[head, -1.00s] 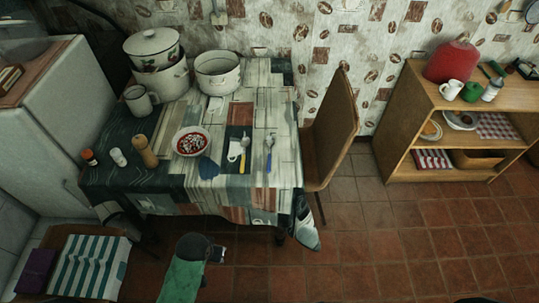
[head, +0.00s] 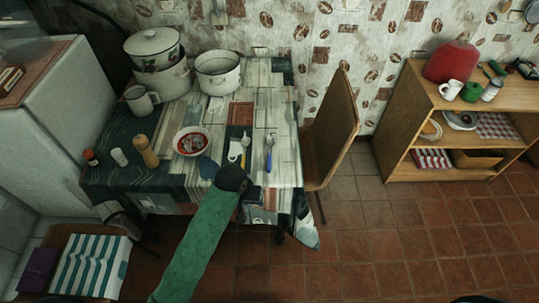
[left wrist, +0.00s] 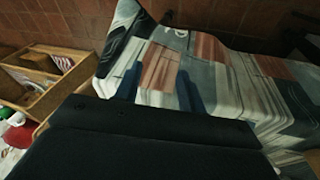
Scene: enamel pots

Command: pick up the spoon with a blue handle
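The spoon with a blue handle (head: 268,160) lies on the table near its front right part, with its bowl end pointing to the back. A similar spoon with a yellow handle (head: 244,155) lies to its left on a dark patch of the cloth. My left gripper (head: 240,190) is at the table's front edge, in front and left of the blue-handled spoon and apart from it. In the left wrist view its two bluish fingers (left wrist: 155,88) stand apart with nothing between them. I cannot make out the spoon there.
The table (head: 222,120) also bears a red and white bowl (head: 191,141), a white pot (head: 217,75), stacked pots, a mug and small shakers. A chair (head: 332,130) stands at its right side. A wooden shelf (head: 400,120) stands farther right, with open floor before it.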

